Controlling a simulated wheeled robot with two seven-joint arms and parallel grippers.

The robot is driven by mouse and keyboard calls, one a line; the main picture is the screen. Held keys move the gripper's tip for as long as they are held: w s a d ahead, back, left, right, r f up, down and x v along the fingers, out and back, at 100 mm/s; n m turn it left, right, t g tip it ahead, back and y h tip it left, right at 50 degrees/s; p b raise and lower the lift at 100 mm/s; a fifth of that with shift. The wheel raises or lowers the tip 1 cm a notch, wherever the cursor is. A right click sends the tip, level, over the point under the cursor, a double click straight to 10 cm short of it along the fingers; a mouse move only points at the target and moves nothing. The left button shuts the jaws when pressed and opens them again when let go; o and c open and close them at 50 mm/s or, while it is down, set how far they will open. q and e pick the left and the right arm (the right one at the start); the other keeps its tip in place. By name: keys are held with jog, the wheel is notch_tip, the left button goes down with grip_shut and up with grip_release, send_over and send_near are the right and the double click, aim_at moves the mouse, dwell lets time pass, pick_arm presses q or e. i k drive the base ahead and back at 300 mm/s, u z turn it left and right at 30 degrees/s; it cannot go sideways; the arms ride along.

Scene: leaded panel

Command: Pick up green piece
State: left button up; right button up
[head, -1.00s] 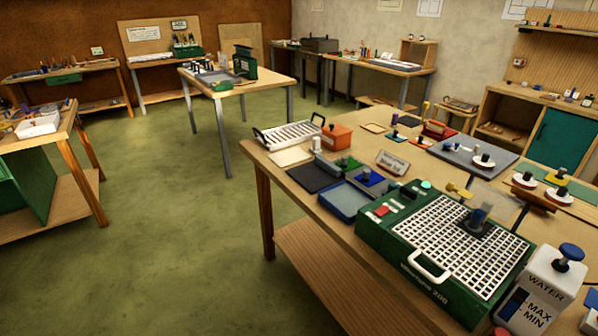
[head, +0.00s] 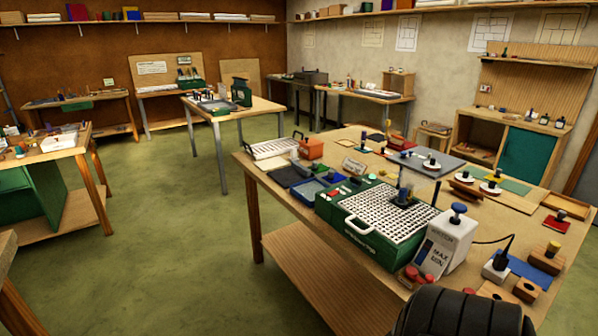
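A small green piece (head: 304,168) with a dark knob appears to lie near the far left part of the big wooden table (head: 335,290), between a dark mat (head: 283,177) and a blue piece (head: 325,177). It is small and its outline is hard to make out. A larger flat green sheet (head: 519,194) lies on the right part of the same table. Neither of my grippers shows in the head view. A dark, ridged, rounded shape, apparently part of me, shows at the bottom right edge.
A green grinder (head: 350,232) with a white grid top stands midtable, a white water tank (head: 446,240) at its right. A blue tray (head: 309,188) and an orange box (head: 312,148) are near the pieces. Green floor is open to the left.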

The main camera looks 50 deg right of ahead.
aim_at(319, 165)
jog(key=z, duration=0.25)
jog(key=i, duration=1.3)
jog(key=z, duration=0.85)
jog(key=i, duration=1.1)
jog(key=z, duration=1.6)
jog(key=i, duration=0.55)
jog(key=z, duration=0.6)
